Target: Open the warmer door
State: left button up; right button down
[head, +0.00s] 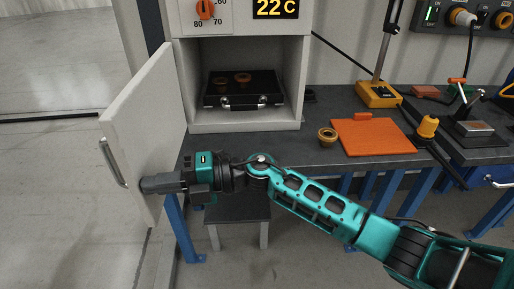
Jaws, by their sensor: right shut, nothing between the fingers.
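The warmer (240,127) is a pale cabinet on the dark bench, with a dial and a display reading 22 C at its top. Its white door (155,115) stands swung wide open to the left, with a metal handle (113,162) on its outer face. My right gripper (146,186) is shut and empty at the lower part of the door's inner face, below and right of the handle. Whether its tips touch the door is hard to tell. Inside the warmer lies a dark case (243,88) with ring-like parts on it. My left gripper is out of view.
On the bench right of the warmer are a brass ring part (327,135), an orange mat (372,136) and a yellow-based stand (378,94). A small stool (238,214) stands below. The floor at left is clear.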

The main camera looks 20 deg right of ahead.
jog(key=shift+w+a, duration=0.2)
jog(key=shift+a, duration=0.6)
jog(key=shift+w+a, duration=0.15)
jog(key=shift+a, duration=0.65)
jog(key=shift+w+a, duration=0.2)
jog(key=shift+a, duration=0.6)
jog(key=shift+s+d, duration=0.1)
jog(key=shift+d, duration=0.3)
jog(key=m+t+h, duration=0.3)
jog(key=m+t, duration=1)
jog(key=m, duration=0.3)
send_near(137, 185)
jog(key=w+d+f, duration=0.2)
jog(key=w+d, duration=0.2)
jog(key=d, duration=0.5)
jog(key=s+d+f+m+g+h, duration=0.2)
jog(key=s+d+f+m+h, duration=0.4)
jog(key=f, duration=0.4)
jog(key=s+d+f+m+g+h, duration=0.2)
jog(key=s+d+f+m+h, duration=0.5)
jog(key=f+m, duration=0.3)
jog(key=shift+s+d, duration=0.15)
jog(key=shift+s, duration=0.65)
